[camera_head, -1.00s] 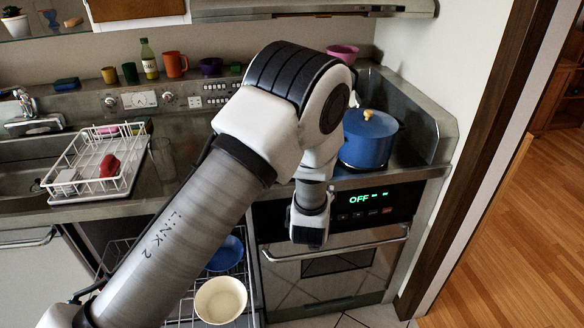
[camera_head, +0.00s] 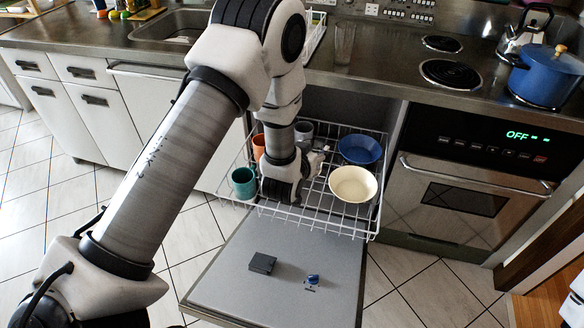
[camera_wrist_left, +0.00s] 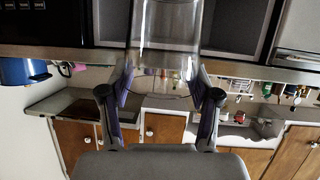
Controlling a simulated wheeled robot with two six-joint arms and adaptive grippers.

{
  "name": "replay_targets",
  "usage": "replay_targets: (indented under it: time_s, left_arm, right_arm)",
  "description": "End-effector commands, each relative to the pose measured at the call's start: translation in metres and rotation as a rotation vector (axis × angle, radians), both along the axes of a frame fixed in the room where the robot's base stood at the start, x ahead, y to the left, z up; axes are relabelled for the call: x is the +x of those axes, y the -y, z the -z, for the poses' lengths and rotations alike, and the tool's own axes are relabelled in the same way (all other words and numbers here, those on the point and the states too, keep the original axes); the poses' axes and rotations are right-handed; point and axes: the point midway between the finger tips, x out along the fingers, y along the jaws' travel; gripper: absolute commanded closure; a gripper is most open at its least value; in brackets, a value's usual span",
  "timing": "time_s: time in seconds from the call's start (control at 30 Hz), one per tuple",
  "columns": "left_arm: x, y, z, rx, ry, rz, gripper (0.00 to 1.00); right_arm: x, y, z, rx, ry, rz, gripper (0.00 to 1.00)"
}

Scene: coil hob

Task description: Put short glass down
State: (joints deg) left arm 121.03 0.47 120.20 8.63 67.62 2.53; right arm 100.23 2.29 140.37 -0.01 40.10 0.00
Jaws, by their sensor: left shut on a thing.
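My left gripper (camera_wrist_left: 162,80) is shut on a clear short glass (camera_wrist_left: 165,35) in the left wrist view, one finger on each side of it. The far end of the glass is cut off by the top edge. In the head view my left gripper (camera_head: 298,172) is over the pulled-out dishwasher rack (camera_head: 320,226), between a teal mug and a cream bowl. I cannot make out the held glass clearly there, nor whether it touches the rack. My right gripper is not in view.
The rack holds a teal mug (camera_head: 243,183), a cream bowl (camera_head: 353,184), a blue bowl (camera_head: 360,149), an orange cup and a grey cup. The dishwasher door (camera_head: 230,270) is open. A taller clear glass (camera_head: 344,44) stands on the counter. A blue pot (camera_head: 546,77) is at right.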

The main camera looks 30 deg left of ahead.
Motion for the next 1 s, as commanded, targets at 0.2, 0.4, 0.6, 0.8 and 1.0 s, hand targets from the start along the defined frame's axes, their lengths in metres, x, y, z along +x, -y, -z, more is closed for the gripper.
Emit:
replay_targets:
  time_s: [0.2,0.4,0.6,0.8,1.0]
  left_arm:
    - [0.011,-0.083,0.105,-0.008,0.001,-0.144,0.79]
    - [0.011,-0.114,0.128,-0.007,-0.006,-0.193,0.79]
    - [0.01,-0.115,0.168,-0.005,-0.011,-0.195,0.79]
    - [0.011,-0.115,0.196,-0.006,-0.009,-0.195,0.79]
    - [0.012,-0.115,0.222,-0.006,-0.005,-0.194,0.79]
  right_arm:
    - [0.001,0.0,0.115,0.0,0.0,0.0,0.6]
    - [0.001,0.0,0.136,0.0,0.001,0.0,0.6]
    - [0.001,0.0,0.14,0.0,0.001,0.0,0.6]
    - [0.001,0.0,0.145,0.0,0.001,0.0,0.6]
    - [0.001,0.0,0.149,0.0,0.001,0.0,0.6]
